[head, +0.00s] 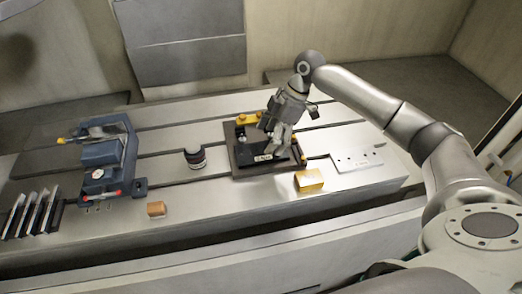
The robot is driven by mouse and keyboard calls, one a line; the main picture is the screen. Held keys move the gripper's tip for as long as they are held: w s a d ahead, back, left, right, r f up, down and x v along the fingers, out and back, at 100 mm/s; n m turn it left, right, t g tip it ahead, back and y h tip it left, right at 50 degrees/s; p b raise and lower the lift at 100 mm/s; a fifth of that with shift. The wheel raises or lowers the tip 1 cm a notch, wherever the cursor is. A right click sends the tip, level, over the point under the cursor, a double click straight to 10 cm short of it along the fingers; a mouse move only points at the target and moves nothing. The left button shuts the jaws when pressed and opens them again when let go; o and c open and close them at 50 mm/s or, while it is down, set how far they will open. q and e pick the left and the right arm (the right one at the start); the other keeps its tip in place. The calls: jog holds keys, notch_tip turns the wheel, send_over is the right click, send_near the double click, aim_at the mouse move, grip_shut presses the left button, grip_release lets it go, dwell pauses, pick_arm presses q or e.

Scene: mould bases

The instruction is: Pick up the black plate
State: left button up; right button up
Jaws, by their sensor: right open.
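The black plate (249,156) lies on a dark brown base (237,170) with yellow pieces at its edges, right of centre on the slotted metal table. My right gripper (277,143) comes down from above over the plate's right part and hides some of it. It is open. Its fingertips are close to the plate; I cannot tell whether they touch it. My left gripper is not in view.
A blue vise (104,155) stands at the left, beside several dark upright bars (33,213). A black and white round part (195,157) stands left of the base.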

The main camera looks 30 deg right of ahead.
aim_at(263, 150)
jog(key=p+x, duration=0.1)
jog(key=x, duration=0.2)
jog(key=shift+f, duration=0.3)
jog(key=shift+a+f, duration=0.1)
jog(key=shift+f, duration=0.25)
jog(key=shift+c, duration=1.4)
jog(key=c, duration=0.5)
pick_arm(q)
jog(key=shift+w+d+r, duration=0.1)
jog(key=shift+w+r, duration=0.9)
pick_arm(e)
jog(key=shift+w+r, duration=0.1)
jog(key=shift+c, duration=1.1)
